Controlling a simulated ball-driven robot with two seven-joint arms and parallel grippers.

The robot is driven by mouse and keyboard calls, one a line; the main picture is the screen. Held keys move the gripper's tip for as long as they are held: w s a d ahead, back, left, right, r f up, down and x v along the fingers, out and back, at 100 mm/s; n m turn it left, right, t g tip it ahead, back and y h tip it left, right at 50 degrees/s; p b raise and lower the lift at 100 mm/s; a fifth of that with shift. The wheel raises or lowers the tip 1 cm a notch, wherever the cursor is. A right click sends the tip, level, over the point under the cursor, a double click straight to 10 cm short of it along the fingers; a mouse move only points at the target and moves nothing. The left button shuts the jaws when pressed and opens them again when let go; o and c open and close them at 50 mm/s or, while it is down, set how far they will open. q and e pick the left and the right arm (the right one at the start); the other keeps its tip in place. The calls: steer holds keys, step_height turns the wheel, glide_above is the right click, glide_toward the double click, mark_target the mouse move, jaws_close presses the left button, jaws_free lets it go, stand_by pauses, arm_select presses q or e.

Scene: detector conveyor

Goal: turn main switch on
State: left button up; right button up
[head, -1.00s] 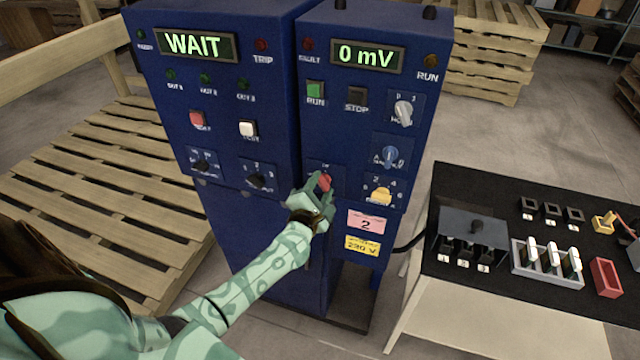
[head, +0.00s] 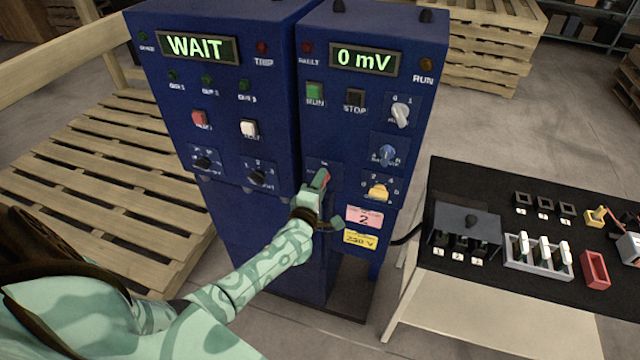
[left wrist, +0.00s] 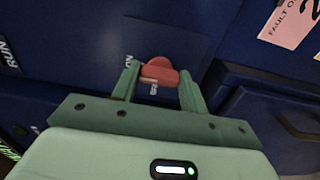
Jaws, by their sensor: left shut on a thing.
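The main switch is a red rotary knob (head: 321,179) low on the right blue cabinet (head: 345,120). In the left wrist view the red knob (left wrist: 159,71) sits between the two green fingers, with part of an "ON" label beside it on the dark panel. My left gripper (head: 318,186) is at the knob and shut on it; in the left wrist view its fingers (left wrist: 159,84) stand on either side of the knob. The cabinet's display (head: 364,60) reads "0 mV" and the left cabinet's display (head: 196,47) reads "WAIT". My right gripper is not in view.
Above the knob are a green RUN button (head: 315,92), a black STOP button (head: 355,97) and several rotary knobs. A black-topped table (head: 470,180) with small parts stands to the right. Wooden pallets (head: 90,180) lie at the left.

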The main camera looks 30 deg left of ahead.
arm_select(q)
steer(key=shift+f, duration=0.1)
stand_by(0.3)
steer(key=o, duration=1)
steer(key=shift+s, duration=0.1)
steer(key=p+v, duration=0.1)
steer(key=v, duration=1.5)
steer(key=shift+d+p, duration=0.2)
steer(key=shift+p, duration=0.1)
